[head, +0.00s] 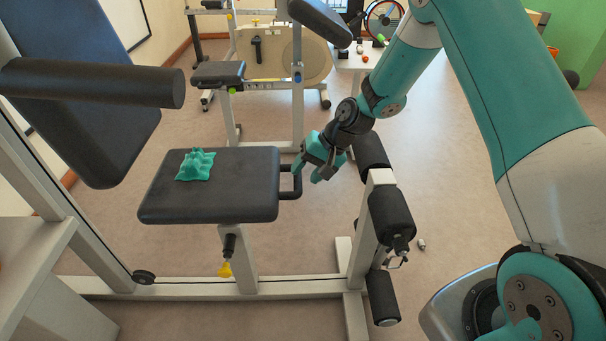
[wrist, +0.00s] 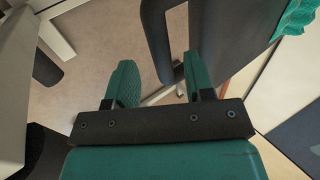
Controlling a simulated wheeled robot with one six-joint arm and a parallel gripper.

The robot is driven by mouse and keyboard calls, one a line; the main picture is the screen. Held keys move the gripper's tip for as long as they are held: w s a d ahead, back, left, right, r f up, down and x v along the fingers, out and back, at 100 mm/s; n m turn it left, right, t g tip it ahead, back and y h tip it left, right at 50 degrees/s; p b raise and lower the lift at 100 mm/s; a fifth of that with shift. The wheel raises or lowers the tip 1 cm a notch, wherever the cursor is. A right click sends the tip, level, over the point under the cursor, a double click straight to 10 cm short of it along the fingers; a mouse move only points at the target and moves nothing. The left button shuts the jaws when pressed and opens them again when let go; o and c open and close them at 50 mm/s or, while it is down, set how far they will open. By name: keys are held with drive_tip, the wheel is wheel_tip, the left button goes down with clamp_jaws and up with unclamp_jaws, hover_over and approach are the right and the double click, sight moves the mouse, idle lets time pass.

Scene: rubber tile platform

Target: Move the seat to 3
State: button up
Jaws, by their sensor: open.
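The seat (head: 245,190) is a flat black pad on a light post, at the left of the head view. It also fills the upper right of the wrist view (wrist: 235,40). A black loop handle (head: 297,184) sticks out from its right side; it shows ahead of the fingers in the wrist view (wrist: 154,40). My gripper (head: 308,172) is open and empty, beside the handle's right end. In the wrist view its teal fingers (wrist: 160,82) are spread, with the handle's end near the gap. Whether they touch it, I cannot tell. I see no number marks.
A teal crumpled cloth (head: 196,165) lies on the seat. A yellow knob (head: 225,268) is low on the seat post. Black foam rollers (head: 390,214) stand right of the gripper, and a padded backrest (head: 95,110) is at left. Open floor lies at right.

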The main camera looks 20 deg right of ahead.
drive_tip(key=p+v, duration=0.2)
drive_tip(key=v, duration=1.3)
drive_tip(key=shift+w, duration=0.1)
drive_tip(key=s+a+r+n+g, duration=0.1)
drive_tip(key=s+a+r+n, duration=0.4)
drive_tip(key=s+a+r, duration=0.45)
drive_tip(key=s+a+r+n+g+h, duration=0.1)
drive_tip(key=s+a+r+n, duration=0.15)
drive_tip(key=s, duration=0.65)
drive_tip(key=s+a+r+n+h, duration=0.15)
drive_tip(key=s+n, duration=0.25)
drive_tip(key=s, duration=0.6)
wheel_tip(320, 180, up, 19)
drive_tip(key=w+p, duration=0.1)
drive_tip(key=p, duration=1.8)
drive_tip(key=shift+a+r+m, duration=0.2)
drive_tip(key=shift+a+m, duration=0.2)
drive_tip(key=shift+m, duration=0.05)
